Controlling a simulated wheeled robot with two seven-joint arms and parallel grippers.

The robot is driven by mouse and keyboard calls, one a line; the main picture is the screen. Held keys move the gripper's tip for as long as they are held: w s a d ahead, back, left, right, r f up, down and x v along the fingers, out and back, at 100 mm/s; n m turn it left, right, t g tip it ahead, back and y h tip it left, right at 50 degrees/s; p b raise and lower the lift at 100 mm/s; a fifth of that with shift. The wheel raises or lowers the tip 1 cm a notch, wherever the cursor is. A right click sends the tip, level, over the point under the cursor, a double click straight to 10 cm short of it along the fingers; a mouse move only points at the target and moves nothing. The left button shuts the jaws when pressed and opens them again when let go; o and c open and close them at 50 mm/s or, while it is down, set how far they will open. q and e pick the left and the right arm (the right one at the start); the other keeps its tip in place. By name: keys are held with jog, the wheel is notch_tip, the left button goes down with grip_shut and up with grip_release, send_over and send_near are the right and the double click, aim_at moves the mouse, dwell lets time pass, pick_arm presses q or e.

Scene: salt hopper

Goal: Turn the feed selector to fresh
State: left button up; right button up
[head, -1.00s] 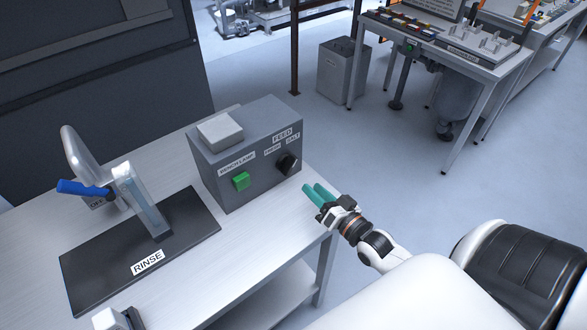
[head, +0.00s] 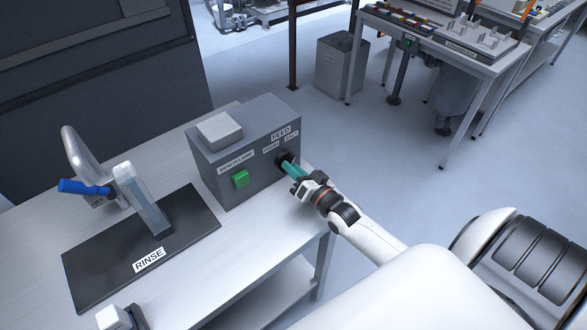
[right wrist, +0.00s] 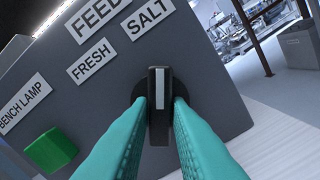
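The feed selector (right wrist: 159,95) is a black knob with a white line on its grip, on the front of a grey box. In the right wrist view its line points up the picture, toward the SALT label (right wrist: 151,18). The FRESH label (right wrist: 91,61) is to its upper left. My right gripper (right wrist: 160,108) has its teal fingers on either side of the grip, with no clear gap showing. In the head view the right gripper (head: 291,167) is at the box front and hides most of the selector (head: 282,157). My left gripper is not in view.
The grey box (head: 225,180) has a green bench lamp button (head: 241,179) left of the selector. A black RINSE mat (head: 100,270) with a blue-handled fixture (head: 85,188) lies left on the bench. The bench edge is close under my right arm.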

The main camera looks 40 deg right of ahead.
grip_shut()
jog(key=shift+n, duration=0.4)
jog(key=shift+n+p, duration=0.35)
jog(key=shift+n, duration=0.65)
jog(key=n, duration=0.3)
jog(key=shift+n, duration=0.3)
jog(key=n, duration=0.3)
jog(key=shift+n+p, duration=0.3)
jog(key=shift+n, duration=2.2)
